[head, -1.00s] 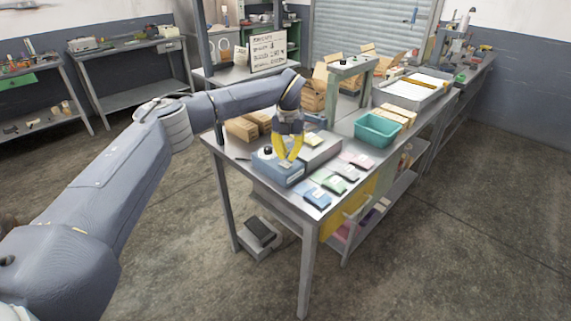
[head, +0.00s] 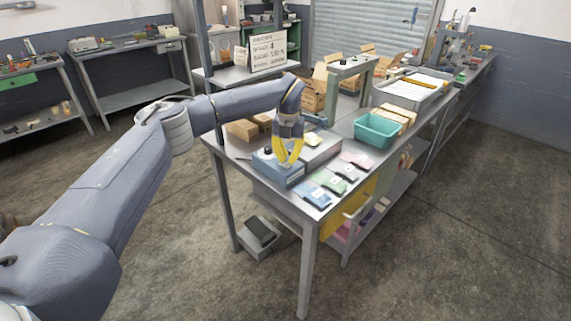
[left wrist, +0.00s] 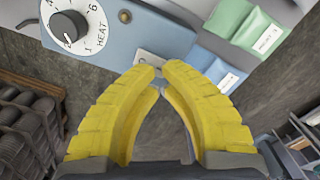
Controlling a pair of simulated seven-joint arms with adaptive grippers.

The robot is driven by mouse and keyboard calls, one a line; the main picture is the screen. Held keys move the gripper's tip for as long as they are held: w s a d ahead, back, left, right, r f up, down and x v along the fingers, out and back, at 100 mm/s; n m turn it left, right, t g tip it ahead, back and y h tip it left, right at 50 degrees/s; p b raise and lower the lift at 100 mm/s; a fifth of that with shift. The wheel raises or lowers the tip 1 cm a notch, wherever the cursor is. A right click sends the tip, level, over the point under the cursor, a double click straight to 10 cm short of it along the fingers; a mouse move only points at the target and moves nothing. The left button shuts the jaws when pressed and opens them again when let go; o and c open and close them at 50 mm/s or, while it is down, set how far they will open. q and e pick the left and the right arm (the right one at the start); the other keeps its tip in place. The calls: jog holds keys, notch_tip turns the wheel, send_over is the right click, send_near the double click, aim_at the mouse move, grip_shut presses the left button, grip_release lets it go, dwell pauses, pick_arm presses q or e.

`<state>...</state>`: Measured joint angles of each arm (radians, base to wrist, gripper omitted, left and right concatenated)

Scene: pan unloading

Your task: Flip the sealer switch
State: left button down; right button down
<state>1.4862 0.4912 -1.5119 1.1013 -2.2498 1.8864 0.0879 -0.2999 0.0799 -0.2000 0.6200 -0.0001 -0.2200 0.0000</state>
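The sealer (head: 272,165) is a blue-fronted box with a grey top on the near end of the metal table. In the left wrist view its blue panel (left wrist: 142,22) carries a black HEAT dial (left wrist: 70,26) on a white numbered face. A pale plate (left wrist: 147,58) sits low on the panel, partly covered by my fingertips; I cannot make out a switch there. My left gripper (head: 288,163) has yellow fingers pointing down over the sealer's front. In the left wrist view its fingertips (left wrist: 159,69) come together with nothing seen between them. My right gripper is out of view.
Blue, green and pink packets (head: 335,183) lie along the table's front edge, right of the sealer. A teal bin (head: 377,130) stands farther right. Brown cartons (head: 242,129) lie behind the sealer, and a green-grey frame (head: 349,68) rises behind it.

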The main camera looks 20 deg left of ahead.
aim_at(288, 165)
pick_arm(q)
jog(key=shift+f, duration=1.4)
dwell(0.8)
jog(key=shift+r, duration=3.55)
jog(key=shift+f, duration=0.1)
